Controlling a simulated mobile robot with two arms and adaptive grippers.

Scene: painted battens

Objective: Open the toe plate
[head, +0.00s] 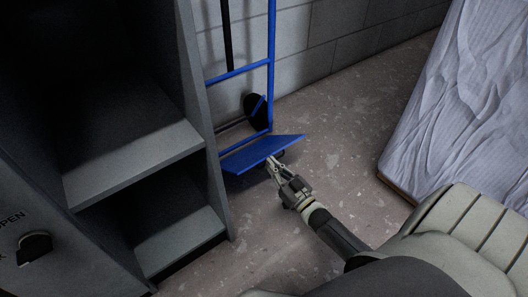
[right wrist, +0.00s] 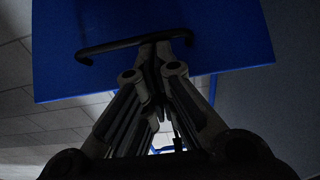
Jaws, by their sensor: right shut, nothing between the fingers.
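The blue toe plate (head: 252,155) is at the foot of a blue hand truck (head: 270,50). It sticks out from the frame, tilted, with its free edge above the floor. In the right wrist view the plate (right wrist: 225,35) fills the top, with a dark bar handle (right wrist: 105,47) on its facing side. My right gripper (head: 272,161) is at the plate's front edge in the head view. In the right wrist view its fingertips (right wrist: 160,45) are together and overlap the handle, with nothing between them. I cannot tell whether they touch the plate. My left gripper is out of view.
A grey open-shelved cabinet (head: 140,165) stands close at the left of the hand truck. A wheel (head: 256,110) shows behind the frame, near the block wall (head: 340,40). A sheet-covered object (head: 465,100) stands at the right. Bare floor (head: 335,135) lies between.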

